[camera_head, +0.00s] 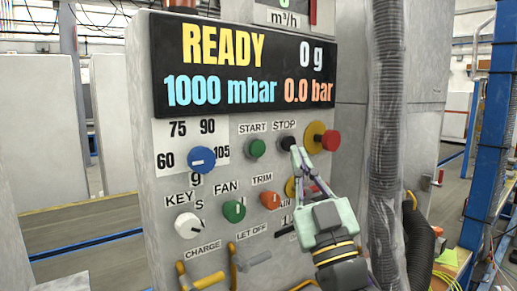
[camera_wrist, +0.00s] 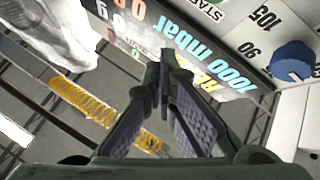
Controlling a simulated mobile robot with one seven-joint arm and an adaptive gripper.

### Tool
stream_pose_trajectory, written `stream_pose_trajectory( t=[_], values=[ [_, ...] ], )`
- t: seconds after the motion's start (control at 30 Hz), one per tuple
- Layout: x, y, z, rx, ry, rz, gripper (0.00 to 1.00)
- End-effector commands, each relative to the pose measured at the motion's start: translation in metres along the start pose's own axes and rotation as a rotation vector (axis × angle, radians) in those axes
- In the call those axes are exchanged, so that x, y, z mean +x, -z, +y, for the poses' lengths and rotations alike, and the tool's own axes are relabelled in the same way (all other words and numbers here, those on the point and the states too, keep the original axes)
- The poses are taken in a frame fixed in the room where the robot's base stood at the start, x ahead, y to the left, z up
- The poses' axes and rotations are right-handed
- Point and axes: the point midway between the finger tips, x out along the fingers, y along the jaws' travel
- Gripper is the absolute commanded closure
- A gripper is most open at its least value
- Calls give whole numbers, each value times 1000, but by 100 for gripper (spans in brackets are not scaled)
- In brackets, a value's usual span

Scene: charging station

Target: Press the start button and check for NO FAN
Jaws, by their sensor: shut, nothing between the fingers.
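The control panel (camera_head: 140,150) carries a display (camera_head: 243,62) reading READY, 0 g, 1000 mbar and 0.0 bar; NO FAN does not show. The green start button (camera_head: 257,148) sits under the START label. The black stop button (camera_head: 288,143) is to its right. My gripper (camera_head: 298,152) is shut and empty, its tips in front of the panel just below and right of the stop button in the picture. Contact cannot be told. The green FAN knob (camera_head: 234,211) is lower left. In the wrist view my closed fingers (camera_wrist: 165,62) overlap the display (camera_wrist: 205,65); the start button is not visible there.
A red button on a yellow ring (camera_head: 331,140) is right of the tips. A blue knob (camera_head: 202,159), white KEY knob (camera_head: 188,225) and orange TRIM knob (camera_head: 270,200) surround the area. Yellow levers (camera_head: 203,281) stick out below. A ribbed hose (camera_head: 387,110) hangs at right.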

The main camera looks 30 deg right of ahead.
Motion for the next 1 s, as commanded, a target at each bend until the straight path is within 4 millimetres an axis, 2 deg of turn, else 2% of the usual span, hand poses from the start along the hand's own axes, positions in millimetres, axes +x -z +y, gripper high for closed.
stream_pose_trajectory(
  t=[0.6,1.0],
  values=[
    [51,-37,-38,2,2,0,100],
    [60,-44,-44,0,1,0,100]
  ],
)
